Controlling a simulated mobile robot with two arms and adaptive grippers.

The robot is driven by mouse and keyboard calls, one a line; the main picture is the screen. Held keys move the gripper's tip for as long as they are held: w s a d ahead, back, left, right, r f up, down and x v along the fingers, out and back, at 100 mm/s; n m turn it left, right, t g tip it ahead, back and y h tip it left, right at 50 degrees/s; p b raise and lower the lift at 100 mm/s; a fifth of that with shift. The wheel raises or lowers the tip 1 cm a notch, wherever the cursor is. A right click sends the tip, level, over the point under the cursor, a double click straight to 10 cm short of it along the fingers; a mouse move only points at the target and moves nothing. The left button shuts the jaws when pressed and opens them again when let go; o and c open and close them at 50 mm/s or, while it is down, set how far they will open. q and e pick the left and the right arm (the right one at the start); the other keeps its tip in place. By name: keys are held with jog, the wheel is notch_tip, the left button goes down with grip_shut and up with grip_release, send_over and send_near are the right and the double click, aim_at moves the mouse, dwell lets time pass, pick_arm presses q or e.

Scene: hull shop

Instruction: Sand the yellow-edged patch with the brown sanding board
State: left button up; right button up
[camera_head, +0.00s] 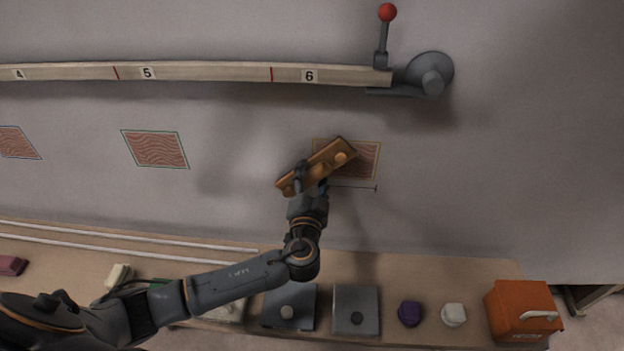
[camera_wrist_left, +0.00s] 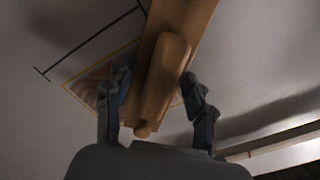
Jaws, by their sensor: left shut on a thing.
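The brown sanding board (camera_head: 318,167) is held tilted in front of the grey wall in the head view. My left gripper (camera_head: 301,178) is shut on its handle, which also shows between the fingers in the left wrist view (camera_wrist_left: 165,75). The yellow-edged patch (camera_head: 367,161), with brown wavy grain, is on the wall and its left part is hidden by the board. The patch also shows partly behind a finger in the left wrist view (camera_wrist_left: 88,88). I cannot tell whether the board touches the wall. My right gripper is not in view.
A numbered rail (camera_head: 210,72) with a red-knobbed lever (camera_head: 387,12) runs above. A green-edged patch (camera_head: 156,149) and a blue-edged patch (camera_head: 16,142) lie left.

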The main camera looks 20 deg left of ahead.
pick_arm(q)
jog(key=shift+w+a, duration=0.15)
jog(key=shift+w, duration=0.35)
